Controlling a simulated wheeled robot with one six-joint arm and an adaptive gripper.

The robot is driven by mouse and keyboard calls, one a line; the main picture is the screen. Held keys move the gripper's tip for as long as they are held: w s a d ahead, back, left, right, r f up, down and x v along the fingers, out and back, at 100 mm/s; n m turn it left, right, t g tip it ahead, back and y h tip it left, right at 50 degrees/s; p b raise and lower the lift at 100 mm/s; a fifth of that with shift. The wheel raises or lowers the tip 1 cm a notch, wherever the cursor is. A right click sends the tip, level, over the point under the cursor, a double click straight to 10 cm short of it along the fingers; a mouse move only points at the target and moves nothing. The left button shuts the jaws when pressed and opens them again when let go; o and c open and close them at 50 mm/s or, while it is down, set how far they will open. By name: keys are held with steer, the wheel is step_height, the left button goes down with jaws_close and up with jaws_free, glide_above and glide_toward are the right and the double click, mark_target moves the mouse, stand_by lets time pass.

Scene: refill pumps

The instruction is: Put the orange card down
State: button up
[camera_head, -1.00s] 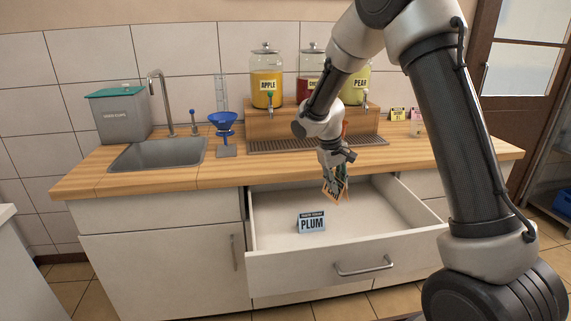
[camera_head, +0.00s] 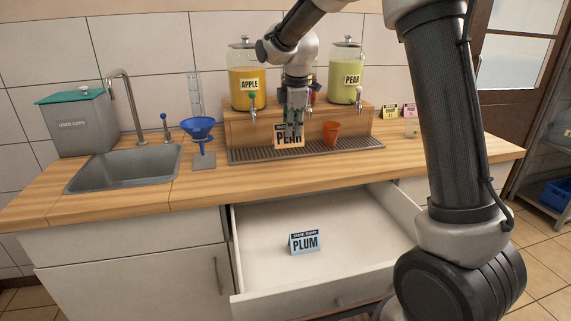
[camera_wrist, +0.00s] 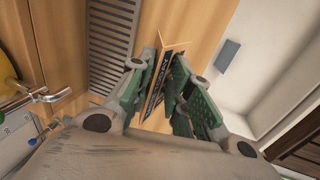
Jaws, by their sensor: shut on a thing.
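My gripper (camera_head: 294,128) is shut on the orange card (camera_head: 282,143), a folded tent card whose dark lettering is partly covered by the fingers. In the head view the card is upright in front of the drip tray and the middle dispenser. In the wrist view the card (camera_wrist: 163,65) stands between the green finger pads (camera_wrist: 152,88), with the wooden counter beyond it. I cannot tell whether its lower edge touches the counter.
Apple (camera_head: 247,88) and pear (camera_head: 346,75) dispensers stand behind. Bare counter (camera_head: 235,180) lies in front.

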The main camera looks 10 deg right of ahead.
steer(key=x, duration=0.3)
steer(key=s+x, duration=0.1)
steer(key=x, duration=0.2)
steer(key=s+x, duration=0.1)
steer(key=x, duration=0.2)
steer(key=shift+f, duration=0.4)
steer(key=o, duration=0.7)
steer(key=shift+f, duration=0.1)
steer(key=v, duration=1.2)
steer(key=s+d+r+m, duration=0.3)
steer(key=s+d+m, duration=0.1)
steer(key=s, duration=0.3)
steer(key=s+d+r+m, duration=0.4)
steer(key=s+d, duration=0.1)
steer(key=s, duration=0.3)
steer(key=s+d+f+m, duration=0.1)
steer(key=s+m, duration=0.2)
steer(key=s, duration=0.3)
steer(key=s+d+f+m+t, duration=0.1)
steer(key=s+d+m, duration=0.1)
steer(key=s, duration=0.5)
steer(key=s+d+f+m, duration=0.1)
steer(key=s+m, duration=0.4)
steer(key=s, duration=0.1)
steer(key=shift+s+d+f+t, duration=0.2)
steer(key=shift+s+d+t, duration=0.1)
steer(key=shift+d, duration=0.1)
